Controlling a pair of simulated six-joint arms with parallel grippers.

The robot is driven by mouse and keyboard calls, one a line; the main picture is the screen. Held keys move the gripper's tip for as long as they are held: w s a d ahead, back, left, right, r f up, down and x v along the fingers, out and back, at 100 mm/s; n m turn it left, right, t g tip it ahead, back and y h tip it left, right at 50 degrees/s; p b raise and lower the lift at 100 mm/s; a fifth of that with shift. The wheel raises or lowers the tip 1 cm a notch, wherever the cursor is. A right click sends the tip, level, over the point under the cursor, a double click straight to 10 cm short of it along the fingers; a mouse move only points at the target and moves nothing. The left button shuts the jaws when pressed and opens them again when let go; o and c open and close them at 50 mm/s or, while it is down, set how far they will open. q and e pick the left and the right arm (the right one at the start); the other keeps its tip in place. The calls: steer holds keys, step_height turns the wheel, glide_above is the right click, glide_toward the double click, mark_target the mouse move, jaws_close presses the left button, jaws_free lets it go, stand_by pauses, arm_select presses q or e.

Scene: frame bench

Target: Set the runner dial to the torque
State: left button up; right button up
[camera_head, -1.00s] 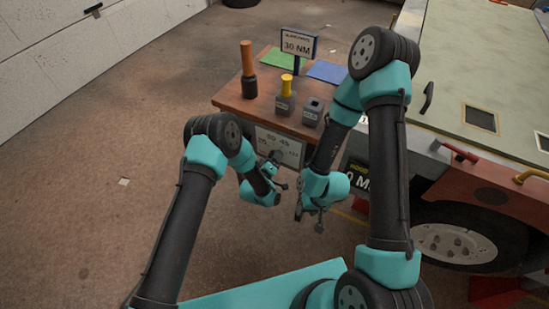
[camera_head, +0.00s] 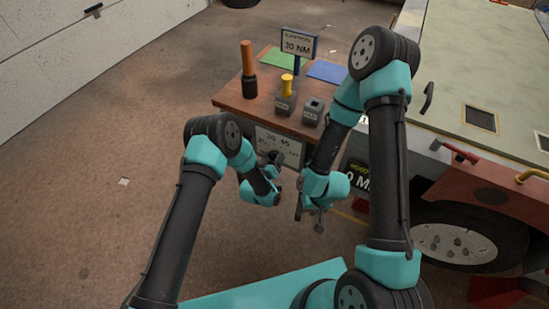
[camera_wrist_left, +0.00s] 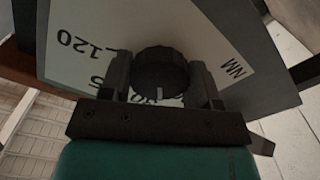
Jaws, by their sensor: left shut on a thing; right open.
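The runner dial (camera_wrist_left: 158,72) is a dark ribbed knob on a white scale panel (camera_wrist_left: 85,62), seen close in the left wrist view. A pale mark on the knob points to the bottom of that picture. The scale shows 120 and NM turned over; the numbers near the mark are partly hidden. My left gripper (camera_wrist_left: 163,82) has one finger on each side of the knob and is shut on it. In the head view the panel (camera_head: 292,148) hangs on the bench front, partly covered by my left gripper (camera_head: 272,160). My right gripper (camera_head: 309,213) is open and empty, lower right.
A sign (camera_head: 297,45) on the bench (camera_head: 235,98) reads 30 NM. A dark tool with a wooden handle (camera_head: 248,70), a yellow-topped block (camera_head: 286,95) and a grey block (camera_head: 313,112) stand there. A vehicle (camera_head: 480,150) is at right.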

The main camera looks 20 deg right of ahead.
arm_select(q)
steer(key=shift+m, duration=1.6)
steer(key=o, duration=0.9)
steer(key=v, duration=1.7)
steer(key=shift+a, duration=0.2)
